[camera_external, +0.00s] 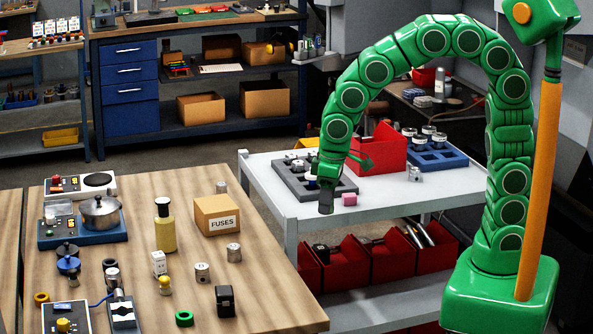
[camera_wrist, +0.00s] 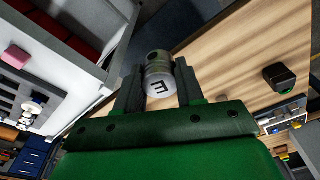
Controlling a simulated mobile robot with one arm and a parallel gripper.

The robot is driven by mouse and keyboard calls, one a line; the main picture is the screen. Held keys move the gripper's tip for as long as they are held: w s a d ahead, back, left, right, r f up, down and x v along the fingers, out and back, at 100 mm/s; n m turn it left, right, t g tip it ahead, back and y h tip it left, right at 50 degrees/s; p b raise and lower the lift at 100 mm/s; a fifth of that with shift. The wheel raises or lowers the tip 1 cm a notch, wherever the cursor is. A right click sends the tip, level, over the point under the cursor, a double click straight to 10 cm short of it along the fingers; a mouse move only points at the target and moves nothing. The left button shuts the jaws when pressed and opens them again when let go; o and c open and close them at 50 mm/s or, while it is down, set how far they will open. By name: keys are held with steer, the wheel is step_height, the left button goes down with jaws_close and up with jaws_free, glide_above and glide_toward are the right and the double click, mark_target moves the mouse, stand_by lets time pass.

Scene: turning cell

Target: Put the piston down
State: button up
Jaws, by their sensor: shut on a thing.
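In the external view my gripper (camera_external: 326,208) points down over the gap between the wooden table (camera_external: 275,290) and the white cart (camera_external: 290,205), by the cart's left edge. The piston cannot be made out there, as the dark fingers cover it. Similar metal cylinders stand on the wooden table, one marked on its side (camera_external: 202,273) and another (camera_external: 234,253) behind it.
On the cart are a pink block (camera_external: 349,199), a grey tray (camera_external: 288,184), a blue tray (camera_external: 455,161) with cylinders and a red bin (camera_external: 383,152). The wooden table holds a FUSES box (camera_external: 217,215), a black block (camera_external: 225,301) and a green ring (camera_external: 184,318). Its right front is clear.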

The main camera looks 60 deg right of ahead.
steer(key=s+d+r+m, duration=0.1)
steer(key=s+d+m, duration=0.15)
steer(key=d, duration=1.25)
steer(key=s+d+m, duration=0.2)
steer(key=s+d, duration=0.2)
steer(key=d, duration=1.1)
steer(key=s+d, duration=0.7)
steer(key=d, duration=0.1)
glide_toward(392, 191)
steer(key=shift+s+a+f+m+h, duration=0.3)
steer(key=shift+a+f+m+h, duration=0.2)
steer(key=shift+f, duration=0.25)
steer(key=shift+w+d+f, duration=0.25)
steer(key=shift+w+f, duration=0.35)
steer(key=shift+f, duration=1.75)
steer(key=shift+f, duration=0.1)
